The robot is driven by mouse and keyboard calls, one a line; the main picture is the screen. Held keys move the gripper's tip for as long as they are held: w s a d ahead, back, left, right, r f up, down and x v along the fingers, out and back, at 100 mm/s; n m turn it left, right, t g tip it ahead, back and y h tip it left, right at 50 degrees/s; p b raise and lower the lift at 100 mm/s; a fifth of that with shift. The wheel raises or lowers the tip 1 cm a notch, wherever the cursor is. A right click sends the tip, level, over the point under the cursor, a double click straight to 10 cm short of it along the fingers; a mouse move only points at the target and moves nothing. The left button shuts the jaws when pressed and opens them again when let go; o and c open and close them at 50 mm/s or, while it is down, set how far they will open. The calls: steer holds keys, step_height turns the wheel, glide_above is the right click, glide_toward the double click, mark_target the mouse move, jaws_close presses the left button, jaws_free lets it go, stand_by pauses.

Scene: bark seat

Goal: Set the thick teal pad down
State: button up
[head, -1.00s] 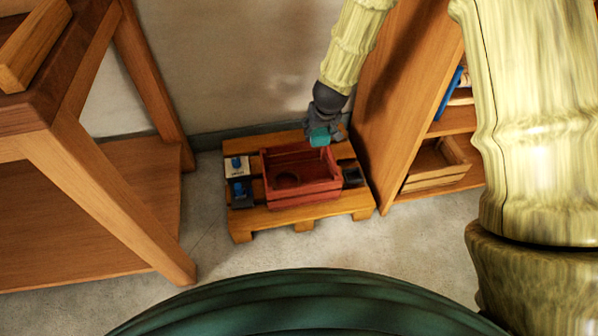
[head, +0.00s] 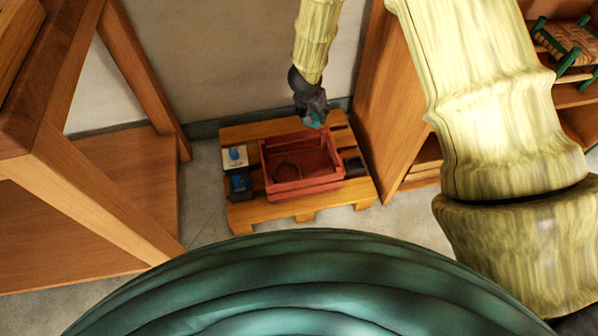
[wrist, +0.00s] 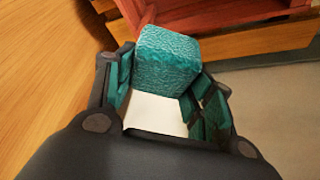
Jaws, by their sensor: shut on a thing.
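The thick teal pad (wrist: 167,58) is a rough-textured teal block with a pale face toward the wrist camera. My gripper (wrist: 160,98) is shut on it, with a teal-lined finger on each side. In the head view, my gripper (head: 313,120) is at the back edge of a red crate (head: 305,188), toward its right side. Only a little teal (head: 311,124) shows there, mostly hidden by the fingers. I cannot tell the pad's height or whether it touches anything.
The crate stands on a wooden pallet (head: 275,209) and holds a dark round thing. A white block (head: 235,156) and a dark block (head: 239,186) are on the left, a black thing (head: 353,166) on the right. A wooden table (head: 90,190) and shelf (head: 378,110) flank the pallet.

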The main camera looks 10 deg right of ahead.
steer(key=shift+s+d+f+m+g, duration=0.15)
steer(key=shift+f+m+g, duration=0.15)
steer(key=shift+f+m, duration=0.45)
steer(key=s+f+m+g, duration=0.1)
steer(key=s+f+m, duration=0.1)
steer(key=f, duration=0.4)
steer(key=s+f+m+g+h+b, duration=0.1)
steer(key=s+f+m, duration=0.1)
steer(key=f+m, duration=0.2)
steer(key=s+d+f+m+g+h+b, duration=0.1)
steer(key=s+f+m, duration=0.2)
steer(key=f, duration=0.4)
steer(key=shift+d+f+m, duration=0.1)
steer(key=shift+f+m, duration=0.15)
steer(key=shift+f, duration=0.05)
steer(key=shift+f, duration=0.1)
steer(key=o, duration=0.8)
steer(key=p+v, duration=0.2)
steer(key=v, duration=0.4)
steer(key=p+v, duration=0.2)
steer(key=v, duration=0.4)
steer(key=shift+w, duration=0.15)
